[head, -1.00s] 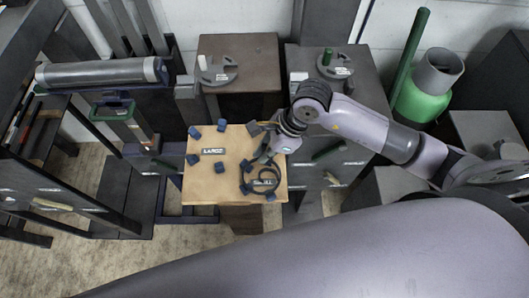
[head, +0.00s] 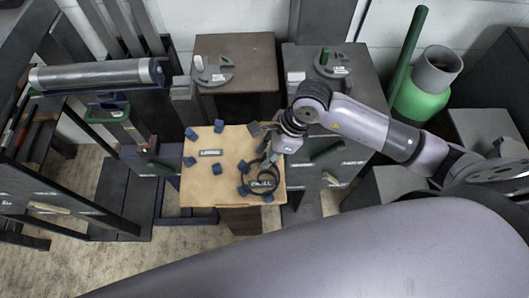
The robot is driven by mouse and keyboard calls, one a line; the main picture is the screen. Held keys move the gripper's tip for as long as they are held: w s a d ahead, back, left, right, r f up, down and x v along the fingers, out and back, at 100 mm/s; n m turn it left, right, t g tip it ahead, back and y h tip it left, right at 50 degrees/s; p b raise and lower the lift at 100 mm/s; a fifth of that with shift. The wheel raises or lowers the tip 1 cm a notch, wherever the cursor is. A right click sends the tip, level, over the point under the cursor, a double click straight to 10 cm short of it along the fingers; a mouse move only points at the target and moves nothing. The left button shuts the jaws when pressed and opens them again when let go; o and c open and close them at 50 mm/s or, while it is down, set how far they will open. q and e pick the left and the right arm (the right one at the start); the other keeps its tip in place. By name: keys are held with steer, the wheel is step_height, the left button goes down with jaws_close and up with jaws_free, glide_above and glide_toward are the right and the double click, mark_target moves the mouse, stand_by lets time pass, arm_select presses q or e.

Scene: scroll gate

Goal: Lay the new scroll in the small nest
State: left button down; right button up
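My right gripper (head: 270,151) points down over the right side of a wooden board (head: 205,188). Its fingers are small and dark, so I cannot tell if they are open or shut. Dark curved loops (head: 266,178) lie just below it, around a small label at the board's lower right; whether the gripper touches them is unclear. Blue blocks (head: 244,166) stand around this label and around a larger label (head: 210,153) to the left. Two grey discs with upright handles, one on the left box (head: 213,72) and one on the right box (head: 333,66), sit behind. My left gripper is out of view.
A grey cylinder (head: 95,75) lies on a rack at the left. A green container (head: 420,100) with a grey top stands at the right, beside a tall green post (head: 405,52). Dark cabinets stand behind the board. The board's left part is clear between blocks.

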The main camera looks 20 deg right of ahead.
steer(key=shift+w+a+r, duration=0.1)
steer(key=shift+a+r, duration=0.05)
steer(key=shift+r, duration=0.05)
stand_by(0.3)
